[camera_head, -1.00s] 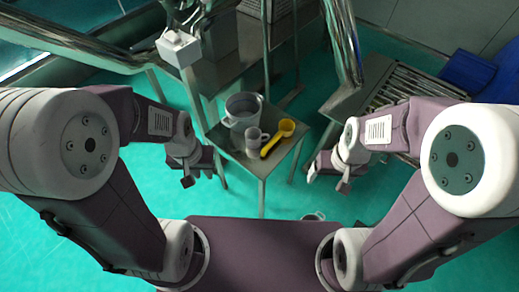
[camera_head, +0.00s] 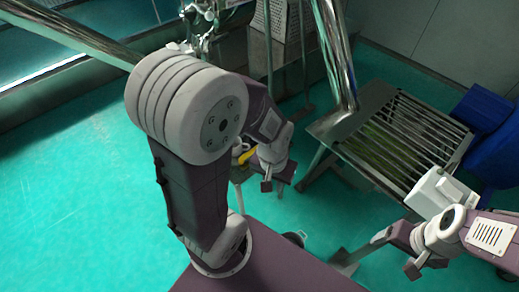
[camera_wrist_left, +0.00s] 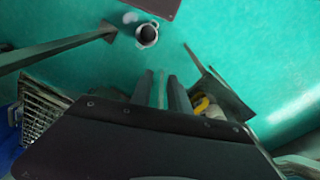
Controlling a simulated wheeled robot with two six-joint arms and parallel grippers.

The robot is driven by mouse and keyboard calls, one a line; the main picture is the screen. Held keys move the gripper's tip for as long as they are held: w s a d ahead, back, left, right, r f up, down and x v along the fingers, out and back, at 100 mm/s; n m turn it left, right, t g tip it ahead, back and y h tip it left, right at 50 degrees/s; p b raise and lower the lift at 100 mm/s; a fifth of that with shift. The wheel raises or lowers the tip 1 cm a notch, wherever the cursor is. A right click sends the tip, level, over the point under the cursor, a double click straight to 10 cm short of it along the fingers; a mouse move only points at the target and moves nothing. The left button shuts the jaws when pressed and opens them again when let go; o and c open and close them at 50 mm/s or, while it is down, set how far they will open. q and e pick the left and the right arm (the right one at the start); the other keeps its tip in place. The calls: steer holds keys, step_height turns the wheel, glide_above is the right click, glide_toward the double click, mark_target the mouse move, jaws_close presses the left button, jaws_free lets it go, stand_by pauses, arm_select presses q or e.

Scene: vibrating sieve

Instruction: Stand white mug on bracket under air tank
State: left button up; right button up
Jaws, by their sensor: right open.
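The white mug is not clearly visible now. A pale rounded edge (camera_head: 237,149) shows beside the yellow scoop (camera_head: 247,155). I cannot tell whether it is the mug or the grey pail. The left wrist view shows the yellow scoop (camera_wrist_left: 200,104) and a pale shape beside it, partly covered by the gripper. My left gripper (camera_head: 276,183) is open and empty, in front of the small table in the picture. My right gripper (camera_head: 382,264) is open at the lower right, far from the table. I cannot pick out the air tank or its bracket.
A slatted metal stand (camera_head: 400,140) fills the right middle, with a white box (camera_head: 437,192) near it and blue bins (camera_head: 490,140) beyond. The left floor is clear.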

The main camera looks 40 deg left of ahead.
arm_select(q)
steer(key=w+a+n+t+h+b, duration=0.1)
steer(key=w+a+n+h+b, duration=0.15)
steer(key=w+n, duration=0.5)
steer(key=w+a+n+t+h+b, duration=0.1)
steer(key=w+a+n, duration=0.3)
steer(key=w+n, duration=0.4)
steer(key=n+t+b, duration=0.1)
steer(key=n+b, duration=0.4)
steer(key=n, duration=0.1)
glide_above(239, 147)
steer(key=a, duration=0.1)
step_height(239, 147, down, 10)
steer(key=f, duration=0.2)
steer(key=w+f, duration=0.1)
steer(key=shift+d+f+y+b, duration=0.15)
steer(key=shift+d+y+b, duration=0.2)
steer(key=shift+b, duration=0.05)
steer(key=b+x, duration=0.2)
steer(key=x, duration=0.3)
steer(key=shift+s, duration=0.15)
steer(key=shift+f, duration=0.15)
jaws_close()
arm_select(e)
step_height(239, 147, down, 11)
steer(key=a, duration=0.1)
steer(key=shift+a, duration=0.2)
